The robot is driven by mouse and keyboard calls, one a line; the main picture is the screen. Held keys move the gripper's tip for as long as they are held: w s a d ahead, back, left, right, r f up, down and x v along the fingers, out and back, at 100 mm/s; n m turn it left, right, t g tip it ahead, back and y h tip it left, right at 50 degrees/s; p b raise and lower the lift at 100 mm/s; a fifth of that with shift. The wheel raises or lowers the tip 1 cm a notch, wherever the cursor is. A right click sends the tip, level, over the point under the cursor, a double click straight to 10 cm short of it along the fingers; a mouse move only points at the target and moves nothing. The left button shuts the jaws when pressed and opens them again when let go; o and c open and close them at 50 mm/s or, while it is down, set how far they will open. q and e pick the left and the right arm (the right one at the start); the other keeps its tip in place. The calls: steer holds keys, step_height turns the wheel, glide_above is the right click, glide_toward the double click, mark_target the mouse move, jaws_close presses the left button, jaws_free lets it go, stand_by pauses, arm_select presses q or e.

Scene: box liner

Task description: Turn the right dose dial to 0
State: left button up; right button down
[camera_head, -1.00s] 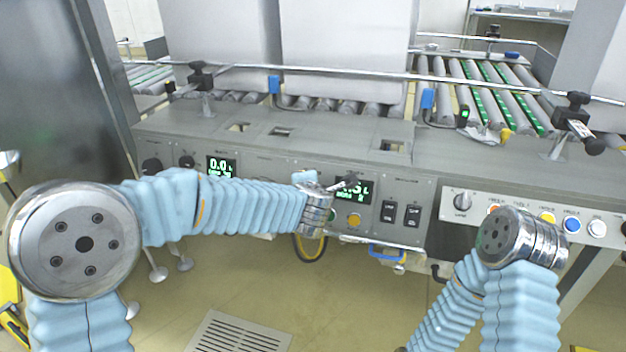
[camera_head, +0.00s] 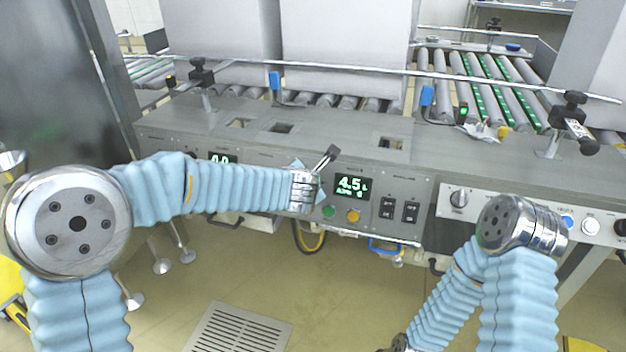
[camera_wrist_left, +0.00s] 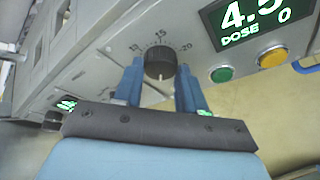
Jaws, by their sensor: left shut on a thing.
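The right dose dial (camera_wrist_left: 160,57) is a black knob on the grey panel, with scale marks 10, 15 and 20 above it and a white mark at its lower side. My left gripper (camera_wrist_left: 160,90) has its blue fingers on both sides of the dial and is shut on it. In the head view my left wrist and gripper hide the dial. The dose display (camera_head: 352,187) beside it reads 4.5 L in green; its lower line reads DOSE 0 in the wrist view.
Below the display are a green button (camera_head: 329,211) and a yellow button (camera_head: 353,215). Black switches (camera_head: 410,211) and a selector knob (camera_head: 459,198) are farther right. A metal rail (camera_head: 380,69) runs above the grey panel top.

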arm_select(q)
steer(key=shift+d+r, duration=0.3)
steer(key=o, duration=0.9)
steer(key=shift+o, duration=0.8)
steer(key=shift+a+f, duration=0.15)
steer(key=p+v, duration=0.2)
steer(key=v, duration=1.2)
